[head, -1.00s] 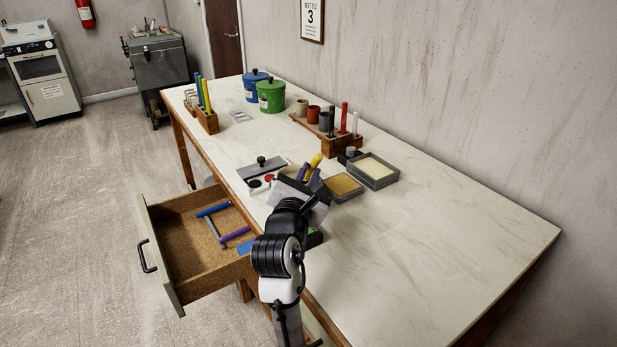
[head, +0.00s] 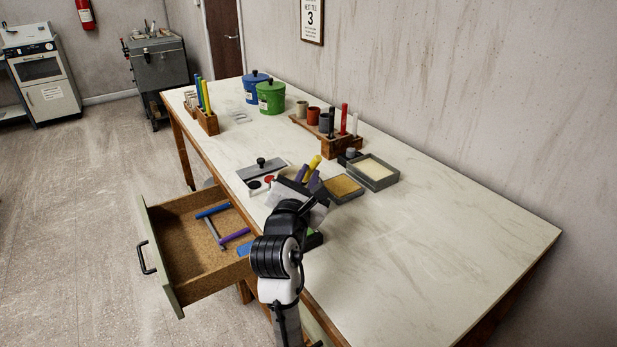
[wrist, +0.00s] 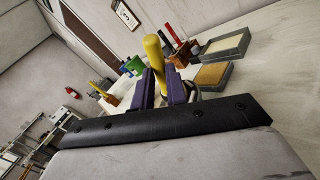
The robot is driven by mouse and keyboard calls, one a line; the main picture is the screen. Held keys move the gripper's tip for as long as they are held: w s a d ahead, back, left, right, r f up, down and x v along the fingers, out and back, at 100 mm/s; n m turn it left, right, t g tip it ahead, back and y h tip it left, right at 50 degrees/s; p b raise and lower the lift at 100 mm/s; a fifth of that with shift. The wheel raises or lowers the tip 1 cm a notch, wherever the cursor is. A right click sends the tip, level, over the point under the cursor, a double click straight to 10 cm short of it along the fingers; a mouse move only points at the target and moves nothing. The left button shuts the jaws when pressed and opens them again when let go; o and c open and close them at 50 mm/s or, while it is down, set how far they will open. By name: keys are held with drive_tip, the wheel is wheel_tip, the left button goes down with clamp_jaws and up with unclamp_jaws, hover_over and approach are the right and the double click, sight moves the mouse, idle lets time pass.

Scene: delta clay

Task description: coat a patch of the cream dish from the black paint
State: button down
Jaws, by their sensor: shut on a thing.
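My gripper (head: 309,181) has purple fingers and is shut on a yellow-handled tool (head: 314,162), which also shows upright between the fingers in the wrist view (wrist: 154,52). The tool's lower end is hidden. The black paint (head: 254,184) is a dark round well in a pale palette, beside a red well (head: 268,178), just left of my gripper. A grey square dish with a cream filling (head: 373,170) stands to the right, apart from my gripper; it also shows in the wrist view (wrist: 222,44). I cannot tell whether it is the cream dish meant.
A tan-filled tray (head: 343,187) lies just right of my gripper. A grey lid with a black knob (head: 262,166) lies behind the palette. A wooden rack (head: 340,146), cups and lidded tubs (head: 271,97) stand farther back. The open drawer (head: 190,262) juts out left. The right tabletop is clear.

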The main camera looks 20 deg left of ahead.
drive_tip(key=shift+w+a+p, duration=0.75)
drive_tip(key=shift+w+a, duration=0.9)
drive_tip(key=shift+a, duration=0.3)
drive_tip(key=shift+s+d, duration=0.1)
drive_tip(key=shift+s+d+f+p, duration=0.15)
drive_tip(key=shift+s+d+p, duration=0.4)
drive_tip(key=shift+s+d, duration=0.4)
drive_tip(key=shift+s+d+f+p, duration=0.1)
drive_tip(key=shift+s+d+p, duration=0.4)
drive_tip(key=shift+s+d, duration=0.45)
drive_tip(key=shift+w+d, duration=0.1)
drive_tip(key=shift+w, duration=0.1)
wheel_tip(320, 180, up, 6)
drive_tip(key=p, duration=0.6)
drive_tip(key=shift+s, duration=0.1)
drive_tip(key=shift+r, duration=0.1)
